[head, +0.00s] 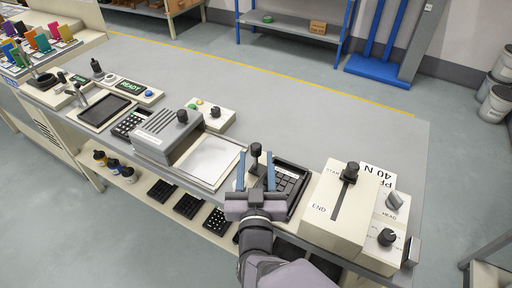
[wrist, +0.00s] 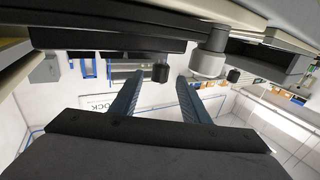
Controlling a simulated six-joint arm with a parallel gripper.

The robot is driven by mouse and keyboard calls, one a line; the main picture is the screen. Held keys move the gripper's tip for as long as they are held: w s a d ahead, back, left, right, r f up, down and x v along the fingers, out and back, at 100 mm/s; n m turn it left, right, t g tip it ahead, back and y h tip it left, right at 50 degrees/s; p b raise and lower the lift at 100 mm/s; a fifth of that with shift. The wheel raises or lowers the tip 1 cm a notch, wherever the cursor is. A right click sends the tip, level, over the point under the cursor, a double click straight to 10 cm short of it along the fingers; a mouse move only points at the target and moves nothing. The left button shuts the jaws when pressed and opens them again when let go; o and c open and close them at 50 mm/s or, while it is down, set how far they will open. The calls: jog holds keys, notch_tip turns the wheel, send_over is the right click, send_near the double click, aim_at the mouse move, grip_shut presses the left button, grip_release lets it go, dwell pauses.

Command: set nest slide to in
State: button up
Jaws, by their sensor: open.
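My gripper (head: 256,162) is open, its two blue fingers pointing away over the front of the bench. An upright black knob (head: 256,149) on a stem shows between the fingertips; I cannot tell if either finger touches it. In the wrist view a dark knob (wrist: 160,73) shows between the open fingers (wrist: 158,76), seemingly beyond their tips. Just right of the fingers lies a dark tray with square keys (head: 291,183), apparently the nest. My gripper hides part of it and the slide's lower part.
A cream box with a slotted lever (head: 350,172) stands close on the right, with the HEAD switch (head: 394,201) beyond. A silver plate (head: 213,160) and grey press housing (head: 168,135) stand left. The bench behind (head: 300,125) is clear.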

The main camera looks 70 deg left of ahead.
aim_at(256, 153)
jog(key=shift+p+x, duration=0.3)
jog(key=shift+x, duration=2.1)
jog(key=shift+c, duration=0.7)
